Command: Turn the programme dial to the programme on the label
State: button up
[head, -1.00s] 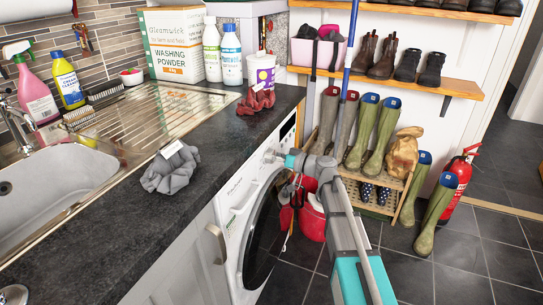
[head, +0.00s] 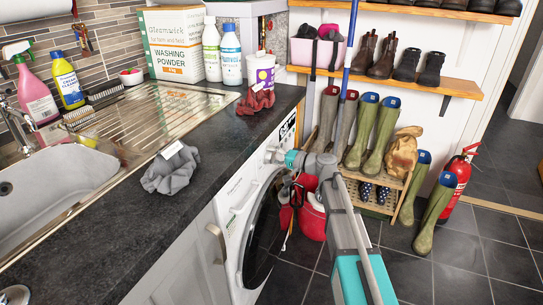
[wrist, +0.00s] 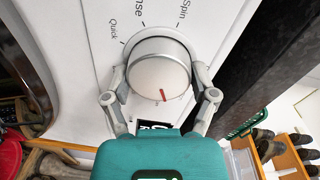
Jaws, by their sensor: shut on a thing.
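The washing machine (head: 240,220) stands under the counter with its round dark door facing right. In the wrist view its silver-white programme dial (wrist: 158,75) sits between the fingers of my gripper (wrist: 160,84), which is shut on it from both sides. The dial's red mark (wrist: 163,95) points down in the picture, towards my palm. The words "Quick", a partly hidden "…nse" and "Spin" show along the dial's far side; the near-side print is mostly hidden. A white label (head: 173,149), its writing too small to read, lies on a grey cloth (head: 170,172) on the counter.
A sink (head: 60,190), washing powder box (head: 172,45) and several bottles stand on the left. Right of the machine are a boot rack (head: 375,200) with green wellies and a red fire extinguisher (head: 458,178). Dark floor tiles at the lower right are clear.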

jog(key=shift+d+f+m, duration=0.1)
jog(key=shift+m, duration=1.1)
jog(key=o, duration=1)
jog(key=shift+s, duration=0.1)
